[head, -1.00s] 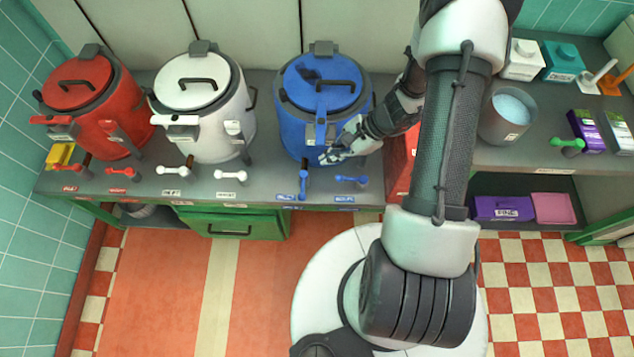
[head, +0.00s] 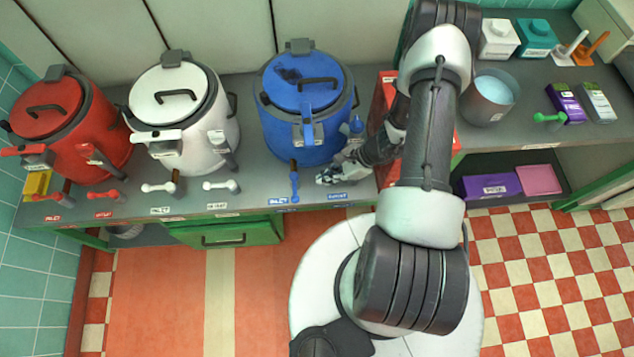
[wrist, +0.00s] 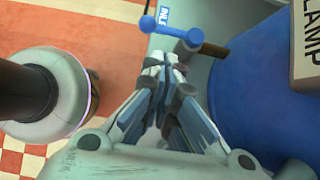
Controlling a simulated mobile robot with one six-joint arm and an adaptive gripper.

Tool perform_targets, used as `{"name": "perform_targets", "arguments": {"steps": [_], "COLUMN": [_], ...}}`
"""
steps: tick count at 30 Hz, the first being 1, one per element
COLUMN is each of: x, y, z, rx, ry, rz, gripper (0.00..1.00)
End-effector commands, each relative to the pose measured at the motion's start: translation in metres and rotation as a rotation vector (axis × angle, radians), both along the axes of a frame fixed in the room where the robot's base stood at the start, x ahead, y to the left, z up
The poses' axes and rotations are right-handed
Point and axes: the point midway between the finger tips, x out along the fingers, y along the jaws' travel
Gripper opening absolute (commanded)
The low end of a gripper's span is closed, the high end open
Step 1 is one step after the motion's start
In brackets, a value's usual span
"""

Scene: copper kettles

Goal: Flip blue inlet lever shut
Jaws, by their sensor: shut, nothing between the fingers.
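The blue inlet lever (head: 295,185) stands at the counter's front edge below the blue kettle (head: 305,138). Its handle points out toward the front, and the "INLET" label (head: 279,201) is beside it. In the wrist view the lever (wrist: 172,29) lies just beyond my fingertips, with a brown pivot at its right end. My gripper (head: 324,179) is shut and empty, a little right of the lever in the head view. It also shows shut in the wrist view (wrist: 163,70); a gap appears between fingertips and lever. The blue outlet lever is hidden behind my gripper; its label (head: 338,196) shows.
A white kettle (head: 184,105) and a red kettle (head: 68,128) stand to the left, with their own levers in front. A red box (head: 385,95) stands on the counter right of the blue kettle, close to my arm. The floor in front is open.

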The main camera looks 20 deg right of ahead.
Motion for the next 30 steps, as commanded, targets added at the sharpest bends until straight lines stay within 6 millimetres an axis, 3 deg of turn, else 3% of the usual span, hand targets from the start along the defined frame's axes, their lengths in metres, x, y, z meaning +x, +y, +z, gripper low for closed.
{"name": "perform_targets", "arguments": {"steps": [9,15,30], "x": [0.01,0.015,0.017], "y": [0.035,0.051,0.055], "z": [-0.047,-0.066,-0.071], "rx": [0.001,0.0,0.0], "ry": [0.002,0.001,0.0], "rz": [0.005,0.003,0.001], "gripper": [0.0,0.0,0.0]}}
